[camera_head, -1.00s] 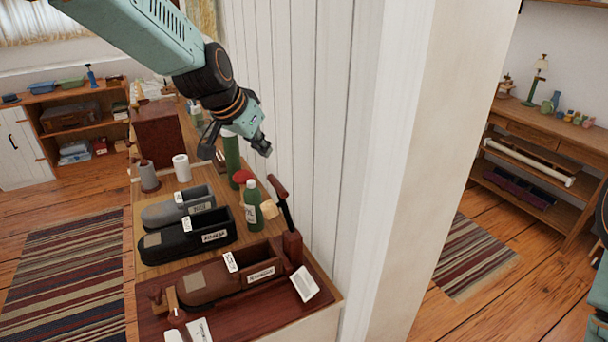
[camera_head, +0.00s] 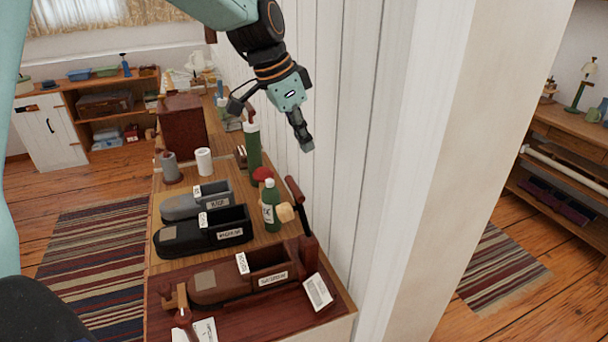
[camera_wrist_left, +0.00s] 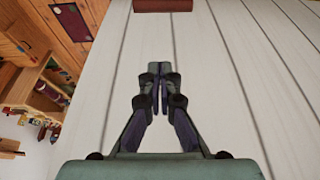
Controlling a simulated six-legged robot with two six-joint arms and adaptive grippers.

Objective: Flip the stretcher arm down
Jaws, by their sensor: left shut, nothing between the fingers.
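The stretcher arm (camera_head: 297,198) has a dark red grip on a thin black bar. It stands raised, leaning slightly left, on the wooden post (camera_head: 308,246) at the right end of the stretcher bench, near the white plank wall. A brown shoe form (camera_head: 225,286) lies left of the post. My left gripper (camera_head: 306,145) is shut and empty, pointing down beside the wall, above the stretcher arm in the picture. In the left wrist view its fingertips (camera_wrist_left: 159,72) meet against the white planks. My right gripper is out of view.
Black (camera_head: 185,238) and grey (camera_head: 185,207) shoe forms stand behind the brown one. A green bottle (camera_head: 271,212) stands just left of the stretcher arm, with a taller one (camera_head: 253,150) behind. A white card (camera_head: 318,291) is near the post. The wall (camera_head: 340,130) bounds the right side.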

